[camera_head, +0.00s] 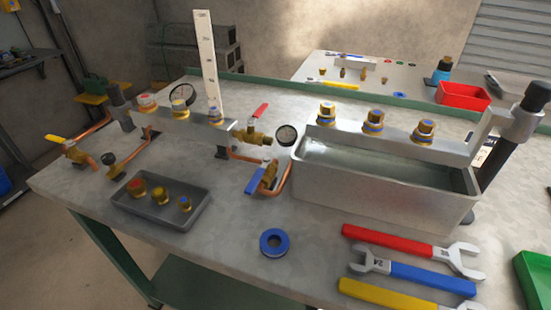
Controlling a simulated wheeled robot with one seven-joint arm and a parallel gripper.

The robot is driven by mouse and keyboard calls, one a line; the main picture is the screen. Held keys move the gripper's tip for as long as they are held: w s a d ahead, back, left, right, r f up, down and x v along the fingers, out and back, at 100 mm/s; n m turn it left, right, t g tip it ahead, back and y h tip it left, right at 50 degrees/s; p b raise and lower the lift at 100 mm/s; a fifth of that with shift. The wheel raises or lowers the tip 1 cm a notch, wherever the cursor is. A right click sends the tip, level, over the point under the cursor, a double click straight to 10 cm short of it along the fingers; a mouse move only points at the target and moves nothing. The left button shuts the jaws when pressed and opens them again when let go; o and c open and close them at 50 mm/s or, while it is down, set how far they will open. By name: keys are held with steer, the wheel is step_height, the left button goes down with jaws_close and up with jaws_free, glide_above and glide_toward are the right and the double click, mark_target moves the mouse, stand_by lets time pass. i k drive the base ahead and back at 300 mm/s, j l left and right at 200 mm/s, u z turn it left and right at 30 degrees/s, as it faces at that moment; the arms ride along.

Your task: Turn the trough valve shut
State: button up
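The grey metal trough (385,190) stands at the right of the workbench, with brass fittings on the bar along its back edge. Left of it is a brass valve with a blue lever (257,181), on a copper pipe that bends up beside the trough's left end. Just behind it is a brass valve with a red lever (260,111), tilted up, next to a round gauge (287,135). A third valve with a yellow lever (55,139) sits at the far left on copper pipe. I cannot tell which one is the trough valve. My gripper is not in view.
A dark tray of brass fittings (158,218) lies at front left, a blue tape roll (274,242) at front middle. Red, blue and yellow wrenches (410,250) lie at front right, near a green bin (535,280). A tall white scale (205,60) stands behind the pipes.

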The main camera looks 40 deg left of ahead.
mark_target(250, 188)
steer(key=j+z, duration=0.15)
steer(key=j, duration=1.4)
steer(key=l+u, duration=0.1)
